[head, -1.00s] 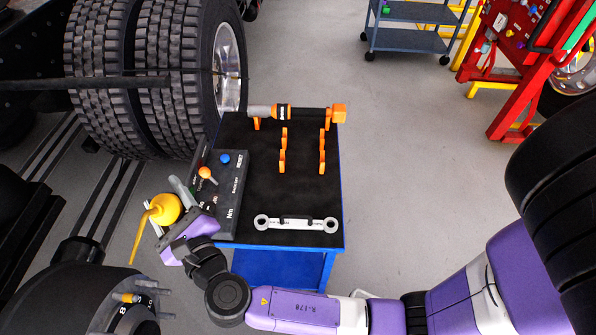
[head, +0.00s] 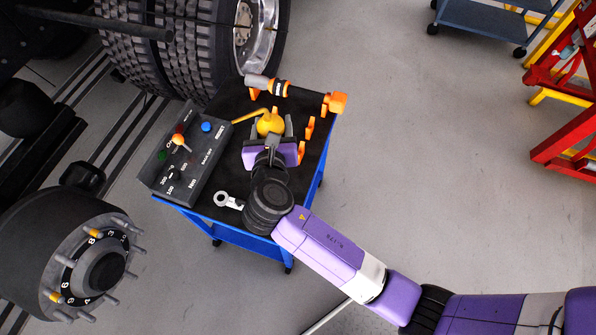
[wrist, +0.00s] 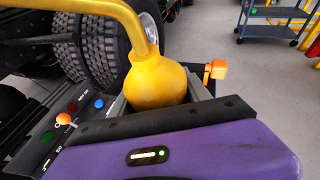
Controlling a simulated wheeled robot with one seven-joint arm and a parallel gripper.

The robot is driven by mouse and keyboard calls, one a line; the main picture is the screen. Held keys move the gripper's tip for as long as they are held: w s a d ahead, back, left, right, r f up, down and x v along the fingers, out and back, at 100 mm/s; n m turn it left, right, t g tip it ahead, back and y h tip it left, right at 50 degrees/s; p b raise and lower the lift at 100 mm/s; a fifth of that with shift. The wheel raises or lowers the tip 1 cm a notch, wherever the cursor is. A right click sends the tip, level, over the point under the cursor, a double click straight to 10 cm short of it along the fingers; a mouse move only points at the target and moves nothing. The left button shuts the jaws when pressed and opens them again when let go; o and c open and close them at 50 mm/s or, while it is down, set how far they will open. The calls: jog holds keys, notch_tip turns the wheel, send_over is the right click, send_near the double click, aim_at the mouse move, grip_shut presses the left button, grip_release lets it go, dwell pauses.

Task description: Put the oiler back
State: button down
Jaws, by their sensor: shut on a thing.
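The yellow oiler (head: 267,124) is held in my gripper (head: 271,131), over the black top of the blue cart (head: 224,172). Its bent spout points left and slightly down in the head view. In the wrist view the oiler (wrist: 155,80) stands between the grey fingers, and its spout runs up and to the left. My gripper (wrist: 158,98) is shut on its round body. The oiler's underside is hidden, so I cannot tell whether it touches the cart top.
A control box (head: 187,152) with knobs sits on the cart's left side. Orange holders (head: 308,133) stand right of the oiler, and a grey and orange tool (head: 285,88) lies at the back. A wrench (head: 227,201) is partly hidden by my arm. A wheel hub (head: 96,262) with studs is at lower left.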

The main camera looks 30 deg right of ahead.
jog(key=shift+a, duration=0.15)
jog(key=shift+f+y, duration=0.1)
jog(key=shift+y, duration=0.3)
notch_tip(320, 180, down, 20)
jog(key=b, duration=0.3)
jog(key=shift+w, duration=0.1)
jog(key=shift+f+b, duration=0.1)
jog(key=shift+b, duration=0.2)
jog(key=c, duration=0.5)
grip_release()
jog(key=shift+g, duration=0.3)
